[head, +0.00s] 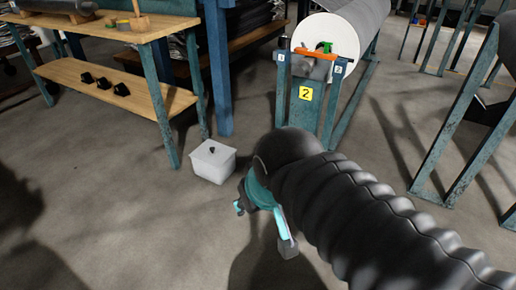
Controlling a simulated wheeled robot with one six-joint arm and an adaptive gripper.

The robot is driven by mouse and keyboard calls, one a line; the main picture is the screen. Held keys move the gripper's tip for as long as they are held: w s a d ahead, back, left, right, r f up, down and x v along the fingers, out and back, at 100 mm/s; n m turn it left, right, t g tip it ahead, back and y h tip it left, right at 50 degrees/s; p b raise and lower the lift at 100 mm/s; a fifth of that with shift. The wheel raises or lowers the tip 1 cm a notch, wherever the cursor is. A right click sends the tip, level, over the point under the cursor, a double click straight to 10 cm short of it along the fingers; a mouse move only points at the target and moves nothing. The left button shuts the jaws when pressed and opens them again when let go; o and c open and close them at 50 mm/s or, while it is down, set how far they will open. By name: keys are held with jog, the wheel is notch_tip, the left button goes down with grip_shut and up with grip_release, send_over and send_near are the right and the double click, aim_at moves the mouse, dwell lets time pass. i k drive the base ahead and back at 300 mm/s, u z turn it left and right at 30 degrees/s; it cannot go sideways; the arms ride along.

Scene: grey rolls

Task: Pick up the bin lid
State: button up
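A small white bin (216,170) stands on the floor left of centre in the head view. Its pale lid (207,153) lies on top, with a small dark knob in the middle. My gripper (263,228) is to the right of the bin and nearer to the camera, apart from it. Its two teal fingers are spread, with nothing seen between them. The dark ribbed sleeve of my arm hides the floor at the lower right.
A wooden workbench (120,32) with a lower shelf stands left of the bin, its teal leg close by. A blue post (218,75) rises behind. A large pale roll (338,32) rests on a teal stand marked 2. Floor in front is clear.

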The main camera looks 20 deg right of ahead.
aim_at(212, 153)
jog(key=u, duration=0.35)
jog(key=k, duration=1.3)
jog(key=z, duration=0.1)
jog(key=i, duration=0.6)
jog(key=z, duration=0.8)
jog(key=i, duration=0.75)
jog(key=u, duration=0.65)
jog(key=i, duration=0.9)
jog(key=u, duration=0.9)
